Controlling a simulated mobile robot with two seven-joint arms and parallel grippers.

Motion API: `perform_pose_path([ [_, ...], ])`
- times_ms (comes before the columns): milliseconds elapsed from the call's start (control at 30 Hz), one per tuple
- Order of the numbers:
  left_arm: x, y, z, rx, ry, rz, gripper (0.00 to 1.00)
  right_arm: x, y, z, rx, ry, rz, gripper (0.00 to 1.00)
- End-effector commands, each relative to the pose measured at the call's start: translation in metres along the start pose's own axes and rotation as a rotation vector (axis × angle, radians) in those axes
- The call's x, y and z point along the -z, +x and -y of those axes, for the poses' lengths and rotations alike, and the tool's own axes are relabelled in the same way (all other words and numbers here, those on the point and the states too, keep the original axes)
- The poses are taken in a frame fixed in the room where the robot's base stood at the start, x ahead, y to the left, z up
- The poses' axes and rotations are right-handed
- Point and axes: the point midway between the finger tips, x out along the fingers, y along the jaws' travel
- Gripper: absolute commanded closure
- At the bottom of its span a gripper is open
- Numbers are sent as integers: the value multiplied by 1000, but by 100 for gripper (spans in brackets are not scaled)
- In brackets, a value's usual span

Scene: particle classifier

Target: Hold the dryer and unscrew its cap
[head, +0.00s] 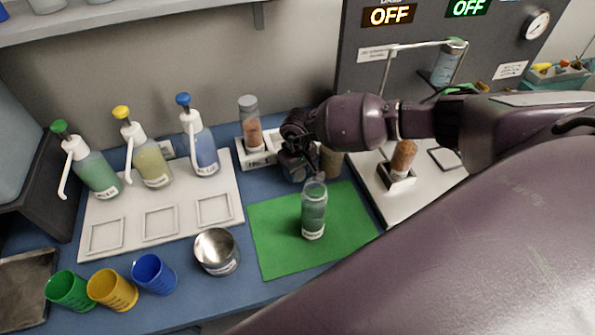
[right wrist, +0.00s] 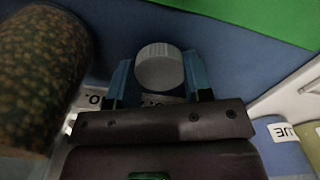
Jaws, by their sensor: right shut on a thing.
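My right gripper (head: 300,165) is at the back of the green mat, beside the small white rack. In the right wrist view its blue fingers (right wrist: 158,85) are shut on a round pale grey ridged cap (right wrist: 158,66). A clear greenish glass tube (head: 314,208), likely the dryer, stands upright on the green mat (head: 270,245). No cap shows on its top, and it is apart from the gripper. My left gripper is not in view.
A grey-capped tube of orange grains (head: 250,122) stands in the white rack (head: 243,155). A brown speckled cylinder (right wrist: 40,75) is close to the gripper. Pump bottles stand on a white tray (head: 185,222). A metal bowl (head: 217,250) is left of the mat.

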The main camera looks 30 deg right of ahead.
Motion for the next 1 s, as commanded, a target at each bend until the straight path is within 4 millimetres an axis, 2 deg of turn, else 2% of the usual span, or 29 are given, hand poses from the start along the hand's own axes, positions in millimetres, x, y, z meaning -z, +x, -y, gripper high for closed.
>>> perform_pose_path([
  [100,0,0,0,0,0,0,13,0,7,0,-1,0,0,82],
  [533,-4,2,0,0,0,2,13,0,11,0,-1,0,0,82],
  [567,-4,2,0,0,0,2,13,0,11,0,-1,0,0,52],
  [700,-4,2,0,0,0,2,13,0,10,0,-1,0,0,31],
  [733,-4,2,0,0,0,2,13,0,10,0,-1,0,0,28],
  [1000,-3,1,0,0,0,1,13,0,9,0,0,0,0,28],
])
